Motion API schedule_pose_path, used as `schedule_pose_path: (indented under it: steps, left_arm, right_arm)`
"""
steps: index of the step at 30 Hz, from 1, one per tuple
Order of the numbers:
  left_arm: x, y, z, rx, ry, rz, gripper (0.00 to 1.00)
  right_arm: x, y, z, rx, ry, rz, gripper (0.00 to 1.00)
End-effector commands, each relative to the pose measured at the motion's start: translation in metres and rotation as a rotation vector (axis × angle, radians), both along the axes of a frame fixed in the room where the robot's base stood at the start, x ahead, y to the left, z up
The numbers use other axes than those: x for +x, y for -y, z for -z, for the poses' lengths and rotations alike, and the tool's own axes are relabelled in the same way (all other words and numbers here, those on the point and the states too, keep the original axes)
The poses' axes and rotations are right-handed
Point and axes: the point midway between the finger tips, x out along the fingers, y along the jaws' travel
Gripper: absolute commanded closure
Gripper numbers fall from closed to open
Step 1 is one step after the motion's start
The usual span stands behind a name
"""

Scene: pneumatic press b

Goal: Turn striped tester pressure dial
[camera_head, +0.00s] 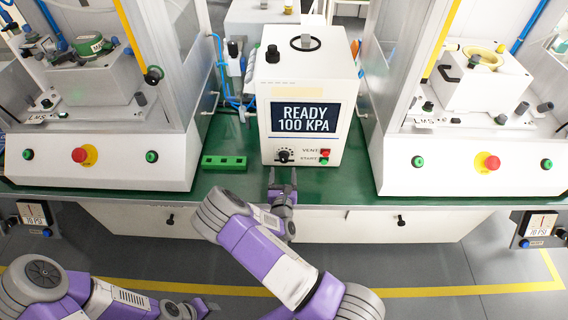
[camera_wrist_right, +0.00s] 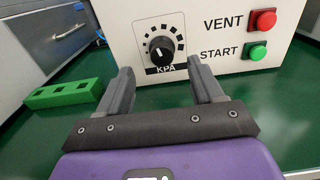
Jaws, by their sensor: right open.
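The white tester box (camera_head: 346,88) stands at the middle of the green bench, its screen reading READY 100 KPA. Its black pressure dial (camera_head: 284,155) is at the lower left of the front face. In the right wrist view the dial (camera_wrist_right: 161,50) has a white pointer mark, a ring of black marks and a KPA label. My right gripper (camera_head: 282,176) is open and empty in front of the dial. In the right wrist view its fingers (camera_wrist_right: 160,72) are spread below and to either side of the dial, apart from it. My left gripper (camera_head: 205,307) is low at the bottom edge; its jaws are unclear.
A red VENT button (camera_wrist_right: 263,19) and green START button (camera_wrist_right: 256,51) sit right of the dial. A green block (camera_head: 224,162) with square holes lies left of the tester. White press stations (camera_head: 100,165) (camera_head: 460,178) flank it. Green bench surface (camera_head: 335,182) before the tester is clear.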

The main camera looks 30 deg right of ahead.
Motion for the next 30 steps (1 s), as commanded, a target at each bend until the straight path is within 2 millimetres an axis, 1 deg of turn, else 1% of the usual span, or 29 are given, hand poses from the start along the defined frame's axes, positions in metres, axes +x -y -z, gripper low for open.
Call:
schedule_pose_path:
  steps: [3, 10, 15, 22, 30]
  left_arm:
    - [0.000, 0.000, 0.007, 0.000, 0.000, 0.000, 0.57]
    - [0.000, 0.000, 0.014, 0.000, 0.000, 0.000, 0.57]
    - [0.000, 0.000, 0.016, 0.000, 0.000, 0.000, 0.57]
    - [0.000, 0.000, 0.016, 0.000, 0.000, 0.000, 0.57]
    - [0.000, 0.000, 0.016, 0.000, 0.000, 0.000, 0.57]
  right_arm:
    - [0.017, 0.011, 0.001, 0.001, 0.006, 0.003, 0.34]
    - [0.044, 0.028, 0.001, 0.001, 0.002, 0.006, 0.34]
    - [0.051, 0.033, 0.000, 0.002, 0.000, 0.007, 0.34]
    - [0.051, 0.033, 0.000, 0.002, 0.000, 0.007, 0.34]
    - [0.051, 0.033, 0.000, 0.003, -0.001, 0.008, 0.75]
